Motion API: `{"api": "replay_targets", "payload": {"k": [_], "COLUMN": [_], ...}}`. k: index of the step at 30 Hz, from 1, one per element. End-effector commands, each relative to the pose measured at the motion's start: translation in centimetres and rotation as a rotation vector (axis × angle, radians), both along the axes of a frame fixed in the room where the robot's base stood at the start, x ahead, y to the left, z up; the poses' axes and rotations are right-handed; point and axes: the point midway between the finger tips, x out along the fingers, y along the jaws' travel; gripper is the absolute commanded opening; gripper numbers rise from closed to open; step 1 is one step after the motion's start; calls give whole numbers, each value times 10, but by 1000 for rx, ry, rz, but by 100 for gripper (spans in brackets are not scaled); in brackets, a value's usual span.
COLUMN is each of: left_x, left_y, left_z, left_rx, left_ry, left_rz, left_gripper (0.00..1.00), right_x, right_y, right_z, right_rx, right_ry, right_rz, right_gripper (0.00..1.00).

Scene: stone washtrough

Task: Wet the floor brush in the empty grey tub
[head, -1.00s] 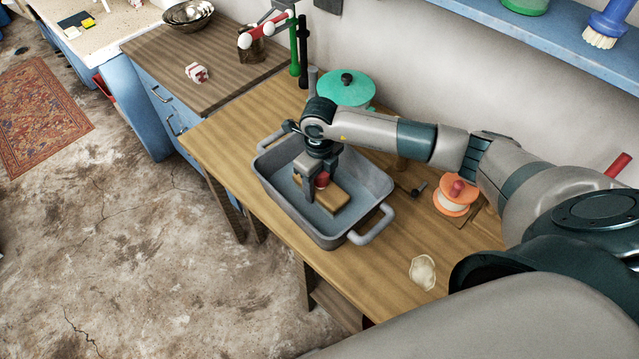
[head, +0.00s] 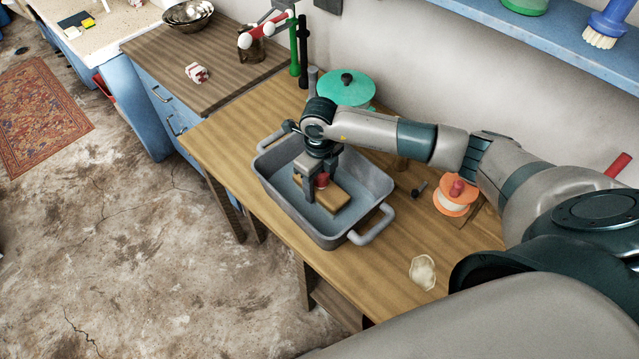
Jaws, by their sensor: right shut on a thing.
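The grey tub (head: 277,200) stands on the wooden table, with a handle at each end. The floor brush (head: 330,198), a flat wooden block with a red knob, is inside the tub. My right gripper (head: 316,188) reaches down into the tub and is shut on the brush's red knob. The brush is low in the tub; its bristles are hidden, and I cannot tell whether it touches the bottom. My left gripper is out of view.
A teal lidded pot (head: 346,89) stands behind the tub. An orange-and-white spool (head: 455,197) and a pale crumpled piece (head: 423,272) lie to the right. The table (head: 222,133) is clear left of the tub. Metal bowls (head: 188,14) sit at the back left.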

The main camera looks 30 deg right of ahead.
Motion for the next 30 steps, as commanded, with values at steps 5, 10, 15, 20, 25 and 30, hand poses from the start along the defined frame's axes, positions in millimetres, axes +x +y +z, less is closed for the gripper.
{"api": "replay_targets", "payload": {"k": [5,10,15,20,25,30], "left_x": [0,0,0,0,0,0], "left_y": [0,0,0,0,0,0], "left_z": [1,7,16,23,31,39], "left_rx": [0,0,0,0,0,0], "left_ry": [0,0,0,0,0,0], "left_rz": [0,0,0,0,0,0], "left_gripper": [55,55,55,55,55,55], "right_x": [0,1,0,0,1,1], "right_y": [0,0,0,0,0,0], "right_z": [2,12,26,39,53,67], "right_rx": [0,1,0,0,0,1], "right_ry": [-1,-2,-1,-1,-2,-2], "right_rz": [0,0,0,0,0,0], "right_gripper": [35,35,35,35,35,35]}}
